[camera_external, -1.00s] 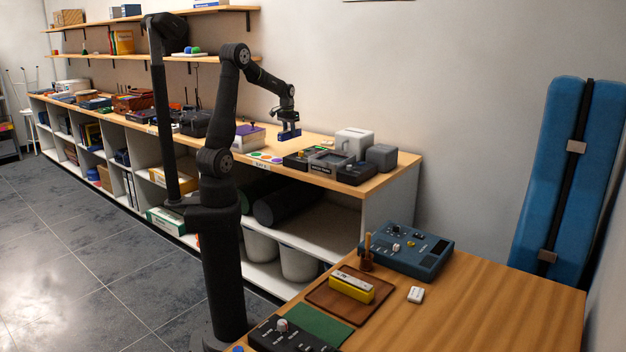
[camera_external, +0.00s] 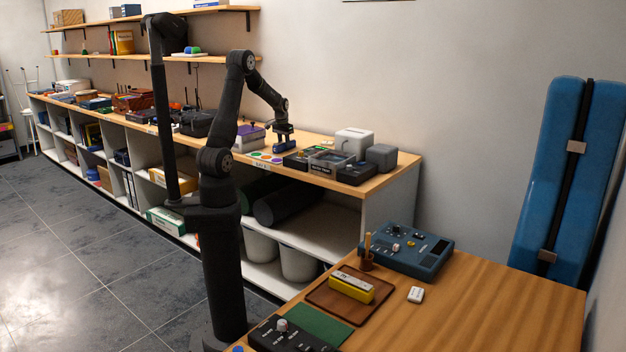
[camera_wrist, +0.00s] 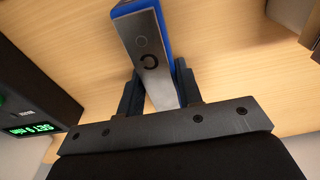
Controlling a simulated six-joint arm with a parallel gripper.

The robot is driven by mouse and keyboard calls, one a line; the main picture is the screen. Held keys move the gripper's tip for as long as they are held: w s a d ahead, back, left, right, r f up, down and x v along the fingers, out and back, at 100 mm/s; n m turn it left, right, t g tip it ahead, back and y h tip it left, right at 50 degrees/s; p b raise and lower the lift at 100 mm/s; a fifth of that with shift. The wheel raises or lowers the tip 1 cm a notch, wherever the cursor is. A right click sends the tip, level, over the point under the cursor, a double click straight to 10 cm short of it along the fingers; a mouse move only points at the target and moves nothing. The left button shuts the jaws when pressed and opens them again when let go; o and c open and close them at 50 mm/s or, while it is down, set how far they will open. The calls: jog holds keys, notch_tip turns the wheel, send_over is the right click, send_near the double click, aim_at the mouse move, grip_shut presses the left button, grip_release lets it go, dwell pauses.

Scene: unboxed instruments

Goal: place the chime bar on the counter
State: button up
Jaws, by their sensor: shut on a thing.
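The chime bar is a blue block with a grey metal plate on top (camera_wrist: 147,50). My gripper (camera_wrist: 158,88) is shut on it, one dark finger on each side. In the external view my gripper (camera_external: 283,138) is low over the counter (camera_external: 322,178), in the gap left of the dark instruments. The blue bar (camera_external: 283,148) shows just under it. I cannot tell whether the bar touches the wood or hangs slightly above it.
A purple box (camera_external: 249,137) and coloured discs (camera_external: 265,157) lie left of my gripper. Dark instruments (camera_external: 355,173) and a grey-white box (camera_external: 353,141) stand to the right. A dark device with green digits (camera_wrist: 32,128) is at the left in the wrist view. A yellow bar (camera_external: 352,284) lies on the front table's tray.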

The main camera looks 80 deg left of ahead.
aim_at(283, 142)
jog(key=shift+f, duration=0.15)
jog(key=o, duration=1.1)
jog(key=shift+c, duration=0.2)
notch_tip(283, 142, up, 12)
jog(key=shift+s+d, duration=0.4)
jog(key=shift+d, duration=0.05)
jog(key=f, duration=1.1)
jog(key=shift+w+a+f, duration=0.2)
jog(key=shift+w+a, duration=0.2)
jog(key=shift+a, duration=0.1)
jog(key=shift+r, duration=1.6)
